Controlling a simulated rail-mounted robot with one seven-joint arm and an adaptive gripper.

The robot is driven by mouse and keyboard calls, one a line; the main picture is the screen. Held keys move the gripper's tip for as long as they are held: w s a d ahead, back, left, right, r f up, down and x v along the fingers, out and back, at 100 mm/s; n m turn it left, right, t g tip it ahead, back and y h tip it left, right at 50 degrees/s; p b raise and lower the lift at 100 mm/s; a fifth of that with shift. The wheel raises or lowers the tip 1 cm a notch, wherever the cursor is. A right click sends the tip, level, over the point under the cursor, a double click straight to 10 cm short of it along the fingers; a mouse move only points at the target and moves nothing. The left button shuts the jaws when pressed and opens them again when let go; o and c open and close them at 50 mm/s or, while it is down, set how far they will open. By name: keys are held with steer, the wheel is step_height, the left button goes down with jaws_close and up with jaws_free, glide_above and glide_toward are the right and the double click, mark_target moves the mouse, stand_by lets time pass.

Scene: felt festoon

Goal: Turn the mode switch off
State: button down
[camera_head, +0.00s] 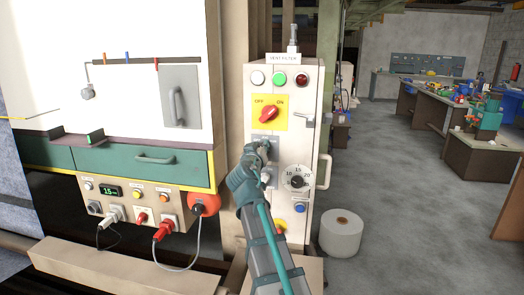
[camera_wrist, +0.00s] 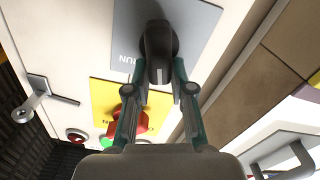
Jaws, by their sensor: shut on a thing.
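The cabinet labelled VENT FILTER (camera_head: 283,58) carries a grey plate (camera_head: 259,141) with a black rotary knob, seen in the wrist view (camera_wrist: 158,42). The plate's lettering shows upside down there and is partly covered. My gripper (camera_head: 262,152) is at this plate in the head view and hides most of the knob. In the wrist view my gripper (camera_wrist: 160,75) has one finger on each side of the knob and is shut on it. The knob's grip lies along the picture's vertical in that view.
Above the plate, a red OFF/ON switch (camera_head: 268,112) sits on a yellow plate, under several lamps. A numbered dial (camera_head: 295,178) is below right, and a cabinet handle (camera_head: 325,170) stands out on the right. A white roll (camera_head: 341,235) stands on the floor beside the cabinet.

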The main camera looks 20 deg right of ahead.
steer(key=n, duration=0.5)
steer(key=shift+w+a+f+b, duration=0.25)
steer(key=shift+a+b, duration=0.05)
steer(key=shift+a, duration=0.05)
steer(key=shift+n, duration=0.3)
steer(key=c, duration=1)
jaws_free()
steer(key=shift+a, duration=0.1)
steer(key=v, duration=1.2)
